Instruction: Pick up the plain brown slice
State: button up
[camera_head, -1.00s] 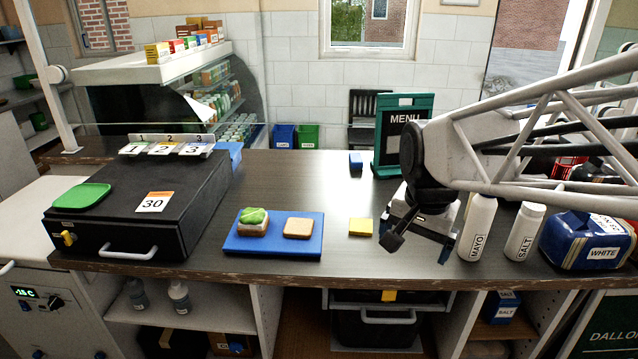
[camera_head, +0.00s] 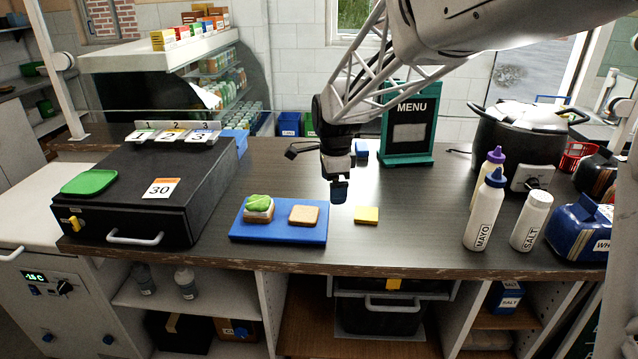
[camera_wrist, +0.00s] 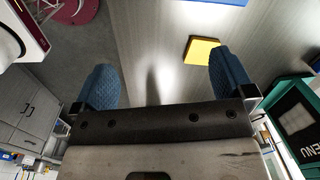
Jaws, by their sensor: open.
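The plain brown slice (camera_head: 304,215) lies flat on the right part of a blue board (camera_head: 278,236) in the head view. Beside it on the left is another slice topped with green lettuce (camera_head: 259,208). My gripper (camera_head: 339,190) hangs above the counter, up and to the right of the plain slice in the picture, apart from it. In the wrist view my gripper (camera_wrist: 165,77) shows two blue fingers spread wide with nothing between them. The plain slice does not show in the wrist view.
A yellow square (camera_head: 367,215) lies right of the board; it also shows in the wrist view (camera_wrist: 201,50). The menu sign (camera_head: 408,125) stands behind. Bottles (camera_head: 484,210), a salt shaker (camera_head: 531,221) and a pot (camera_head: 520,140) stand right. A black box (camera_head: 150,190) is left.

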aim_at(304, 213)
jog(key=w+a+f+m, duration=0.1)
jog(key=w+a+f, duration=0.1)
jog(key=w+a+f+m, duration=0.1)
jog(key=w+a+f, duration=0.1)
jog(key=a, duration=0.1)
jog(key=w+a+f+m, duration=0.1)
jog(key=w+a+f, duration=0.1)
jog(key=w+a, duration=0.1)
jog(key=shift+a+m+g, duration=0.1)
jog(key=shift+m+g, duration=0.2)
jog(key=shift+m, duration=0.1)
jog(key=shift+s, duration=0.1)
jog(key=shift+f, duration=1.25)
jog(key=shift+f, duration=2.6)
jog(key=c, duration=0.7)
jog(key=shift+r, duration=0.15)
jog(key=shift+c, duration=0.2)
